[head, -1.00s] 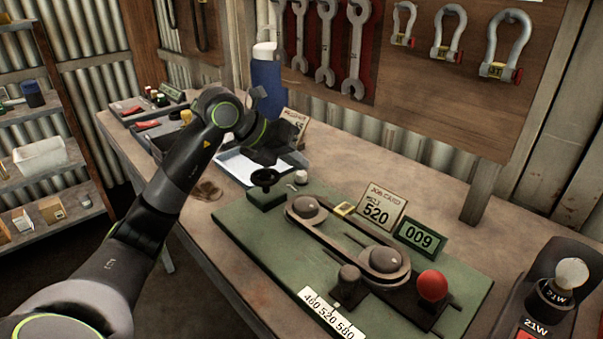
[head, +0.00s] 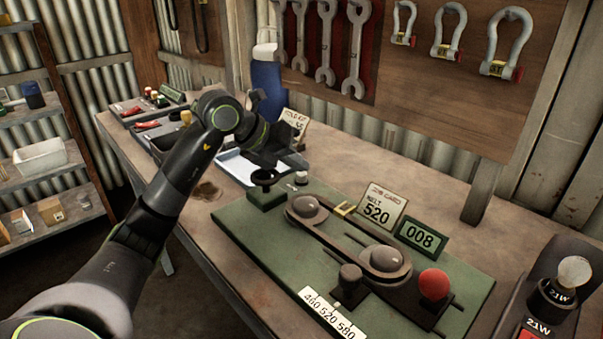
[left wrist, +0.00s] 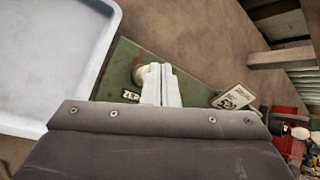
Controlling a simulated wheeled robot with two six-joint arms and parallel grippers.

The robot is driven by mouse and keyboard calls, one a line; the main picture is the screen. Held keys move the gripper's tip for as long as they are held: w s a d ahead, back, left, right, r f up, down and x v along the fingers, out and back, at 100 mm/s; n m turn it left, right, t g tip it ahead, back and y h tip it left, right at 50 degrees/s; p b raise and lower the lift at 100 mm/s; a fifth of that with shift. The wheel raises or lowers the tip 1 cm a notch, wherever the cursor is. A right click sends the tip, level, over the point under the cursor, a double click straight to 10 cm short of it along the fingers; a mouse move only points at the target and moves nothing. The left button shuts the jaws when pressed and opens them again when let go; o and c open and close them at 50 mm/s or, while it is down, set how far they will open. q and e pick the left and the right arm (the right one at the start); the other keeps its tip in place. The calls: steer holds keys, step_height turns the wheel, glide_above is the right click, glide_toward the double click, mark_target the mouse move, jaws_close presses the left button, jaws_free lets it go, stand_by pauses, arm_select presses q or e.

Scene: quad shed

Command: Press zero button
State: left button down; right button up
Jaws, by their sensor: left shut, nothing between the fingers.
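The small pale round button (head: 301,178) stands at the back left of the green board (head: 250,232), beside a black knob (head: 264,177). It also shows in the left wrist view (left wrist: 139,75), partly behind my fingertips, with a small white label (left wrist: 131,96) near it that I cannot fully read. My left gripper (head: 297,162) is shut and empty, just above and behind the button in the head view. In the left wrist view its closed fingers (left wrist: 162,82) overlap the button's right side. I cannot tell whether they touch it. The green display (head: 421,238) reads 008. My right gripper is not in view.
A belt rig with a red ball knob (head: 433,284) fills the board. A job card (head: 381,207) reading 520 stands behind it. A pale tray (head: 236,168) lies left of the gripper, and a blue bottle (head: 267,85) stands at the back.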

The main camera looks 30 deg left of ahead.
arm_select(q)
steer(key=shift+s+d+f, duration=0.1)
steer(key=shift+s+f, duration=0.1)
steer(key=shift+f, duration=0.55)
steer(key=shift+r, duration=0.1)
steer(key=shift+r+p, duration=0.3)
steer(key=shift+r, duration=0.2)
steer(key=shift+w+r, duration=0.1)
steer(key=shift+r+p, duration=0.55)
steer(key=shift+r, duration=0.2)
steer(key=shift+r+p, duration=1.3)
steer(key=shift+r, duration=0.6)
